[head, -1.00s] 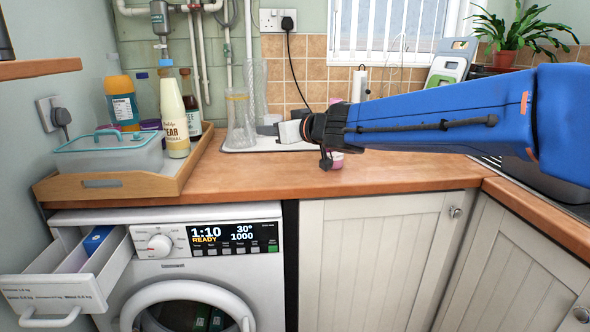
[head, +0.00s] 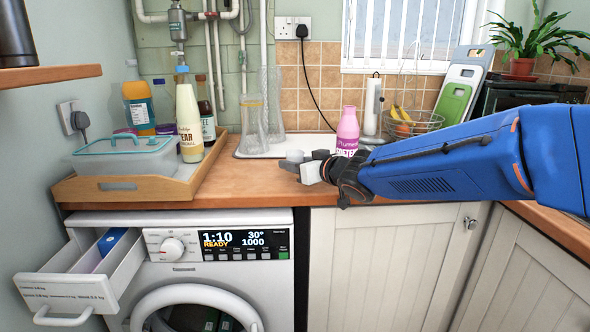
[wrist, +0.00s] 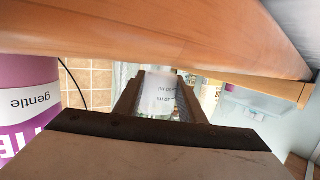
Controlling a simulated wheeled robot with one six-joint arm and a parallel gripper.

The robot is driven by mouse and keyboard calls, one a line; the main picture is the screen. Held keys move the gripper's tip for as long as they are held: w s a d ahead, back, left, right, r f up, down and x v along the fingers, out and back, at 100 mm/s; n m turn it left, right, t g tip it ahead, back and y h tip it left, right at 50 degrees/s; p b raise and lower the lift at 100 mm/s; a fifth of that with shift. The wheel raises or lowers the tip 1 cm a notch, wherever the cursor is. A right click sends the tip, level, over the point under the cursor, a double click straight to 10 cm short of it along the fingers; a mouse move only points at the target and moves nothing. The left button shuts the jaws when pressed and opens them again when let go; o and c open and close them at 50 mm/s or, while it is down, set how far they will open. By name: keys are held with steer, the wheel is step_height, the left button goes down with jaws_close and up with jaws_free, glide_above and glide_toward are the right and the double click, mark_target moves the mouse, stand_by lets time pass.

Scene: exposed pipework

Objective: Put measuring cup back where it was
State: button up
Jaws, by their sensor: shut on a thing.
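My gripper (head: 302,167) is low over the front part of the wooden worktop, left of the pink bottle. In the wrist view its two dark fingers (wrist: 160,100) are closed on the measuring cup (wrist: 160,93), a pale translucent cup with printed ml marks. In the head view, the fingers mostly hide the cup, and I cannot tell whether it touches the worktop. The pink detergent bottle (head: 347,130) stands behind my gripper; its purple side also shows at the left of the wrist view (wrist: 25,110).
A white tray (head: 247,152) with tall glass vessels (head: 252,122) is behind. A wooden tray (head: 120,190) with a lidded box and bottles is at left. The washer's detergent drawer (head: 80,275) is pulled out. A fruit basket (head: 415,122) stands behind my arm. Worktop left of my gripper is clear.

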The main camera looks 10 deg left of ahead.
steer(key=shift+f, duration=0.8)
steer(key=shift+f, duration=0.1)
steer(key=o, duration=1)
steer(key=shift+o, duration=0.2)
steer(key=shift+s+d, duration=0.15)
steer(key=v, duration=1.1)
steer(key=shift+s+d+r, duration=0.2)
steer(key=shift+r, duration=0.1)
